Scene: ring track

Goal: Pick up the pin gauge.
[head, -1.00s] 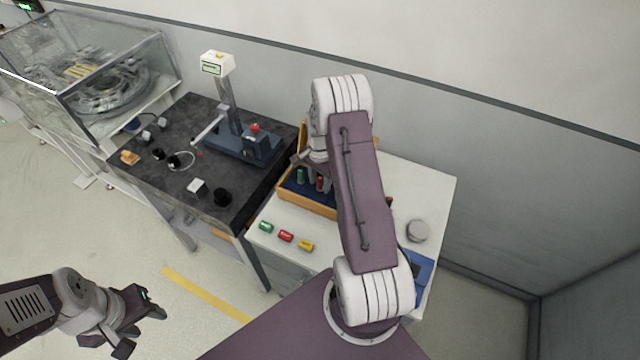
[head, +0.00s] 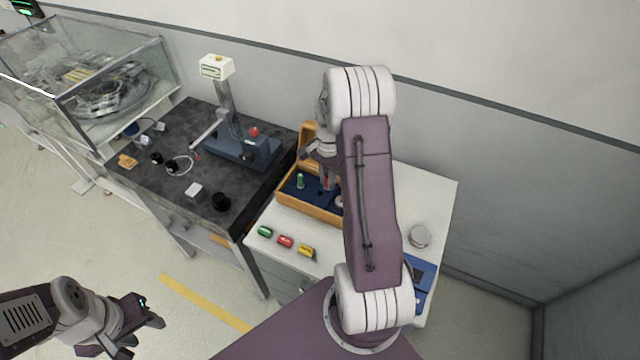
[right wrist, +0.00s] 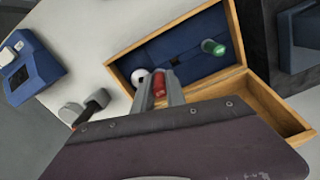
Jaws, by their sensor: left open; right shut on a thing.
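The wooden case (head: 308,207) stands open on the white table, with a dark blue insert; it also shows in the right wrist view (right wrist: 246,75). A green-handled pin gauge (head: 300,181) stands in the insert and shows in the right wrist view (right wrist: 212,47). My right gripper (right wrist: 162,93) is shut on a red-handled pin gauge (right wrist: 159,84) over the case; whether the pin is clear of its hole I cannot tell. In the head view my right arm hides part of the case. My left gripper (head: 143,325) is open and empty at lower left, away from the table.
Green, red and yellow pieces (head: 285,241) lie along the table's front edge. A round grey weight (head: 419,236) and a blue device (head: 420,285) are at the right. The dark bench (head: 160,185) with a measuring stand (head: 235,140) adjoins on the left.

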